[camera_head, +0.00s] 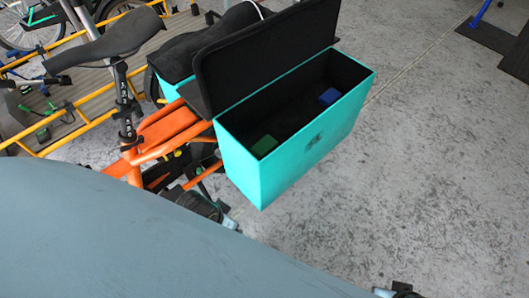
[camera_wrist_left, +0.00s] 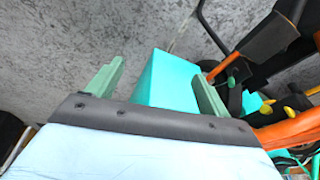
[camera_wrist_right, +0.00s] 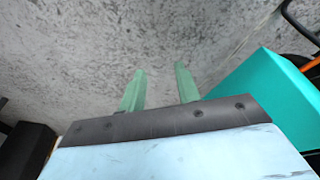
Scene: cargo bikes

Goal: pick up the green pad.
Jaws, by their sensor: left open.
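The green pad (camera_head: 264,146) lies inside the open teal box (camera_head: 297,159), at its near left end. It is hidden in both wrist views. In the left wrist view my left gripper (camera_wrist_left: 158,70) is open and empty, with the teal box (camera_wrist_left: 168,82) seen beyond its fingers. In the right wrist view my right gripper (camera_wrist_right: 160,68) has its fingers apart with nothing between them, over bare floor. The box (camera_wrist_right: 262,92) stands to the right of its fingers there.
A blue pad (camera_head: 329,96) lies in the far right part of the box. The black lid (camera_head: 262,62) stands open on the box's back left side. The orange bike frame (camera_head: 165,128) and black saddle (camera_head: 105,40) are left of it. The grey floor (camera_head: 430,160) to the right is clear.

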